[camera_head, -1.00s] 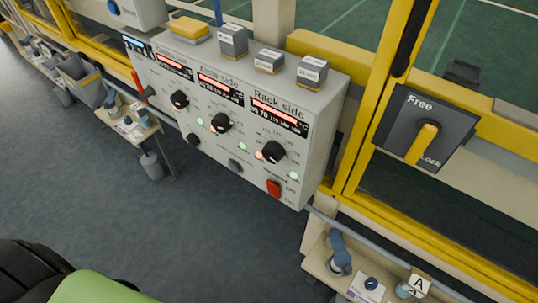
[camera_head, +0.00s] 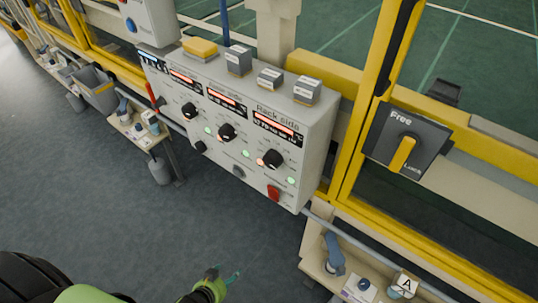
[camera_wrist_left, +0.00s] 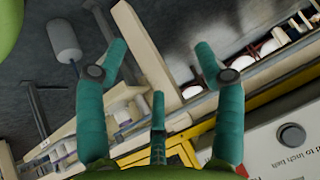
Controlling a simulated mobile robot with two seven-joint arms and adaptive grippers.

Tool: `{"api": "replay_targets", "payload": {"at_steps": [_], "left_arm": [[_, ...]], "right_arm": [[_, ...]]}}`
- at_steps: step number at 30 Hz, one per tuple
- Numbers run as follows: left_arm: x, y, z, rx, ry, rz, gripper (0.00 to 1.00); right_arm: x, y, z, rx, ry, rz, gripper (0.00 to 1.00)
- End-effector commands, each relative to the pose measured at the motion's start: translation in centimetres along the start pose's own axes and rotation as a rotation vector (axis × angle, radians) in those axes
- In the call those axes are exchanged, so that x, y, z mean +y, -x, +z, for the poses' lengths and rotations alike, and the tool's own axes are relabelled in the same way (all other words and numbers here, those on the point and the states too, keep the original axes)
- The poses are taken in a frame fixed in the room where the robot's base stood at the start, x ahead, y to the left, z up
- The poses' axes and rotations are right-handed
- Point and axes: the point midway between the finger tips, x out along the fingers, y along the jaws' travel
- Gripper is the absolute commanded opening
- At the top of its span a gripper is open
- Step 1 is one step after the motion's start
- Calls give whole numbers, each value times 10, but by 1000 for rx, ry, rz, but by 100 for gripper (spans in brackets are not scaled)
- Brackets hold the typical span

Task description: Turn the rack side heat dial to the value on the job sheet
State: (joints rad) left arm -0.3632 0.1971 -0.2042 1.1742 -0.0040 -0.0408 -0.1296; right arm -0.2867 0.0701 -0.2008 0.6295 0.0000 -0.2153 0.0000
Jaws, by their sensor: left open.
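The rack side heat dial (camera_head: 272,159) is a black knob on the right part of a grey control box, under a red display labelled "Rack side". The display digits are too small to read surely. My left gripper (camera_head: 222,274) is low in the head view, well below and in front of the box, touching nothing. In the left wrist view its teal fingers (camera_wrist_left: 158,60) stand apart with nothing between them. No sheet that I can surely name as the job sheet shows. My right gripper is not in view.
Small grey blocks (camera_head: 307,90) and a yellow pad (camera_head: 200,47) lie on top. A Free/Lock handle (camera_head: 402,153) is at right. A low shelf (camera_head: 318,262) juts out below.

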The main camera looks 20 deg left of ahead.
Motion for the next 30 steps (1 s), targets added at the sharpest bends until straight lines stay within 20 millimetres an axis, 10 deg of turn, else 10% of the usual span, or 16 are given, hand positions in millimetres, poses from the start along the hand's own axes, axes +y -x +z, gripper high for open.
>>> {"api": "replay_targets", "payload": {"at_steps": [6, 12, 19, 30], "left_arm": [[-48, 75, -194, 428, -159, -77, 69], [-61, 155, -309, 718, -263, -129, 69], [-62, 191, -352, 837, -302, -152, 69], [-63, 158, -392, 841, -301, -153, 69]], "right_arm": [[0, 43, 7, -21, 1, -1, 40], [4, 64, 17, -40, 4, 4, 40], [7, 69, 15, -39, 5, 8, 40], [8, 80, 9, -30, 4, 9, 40]]}}
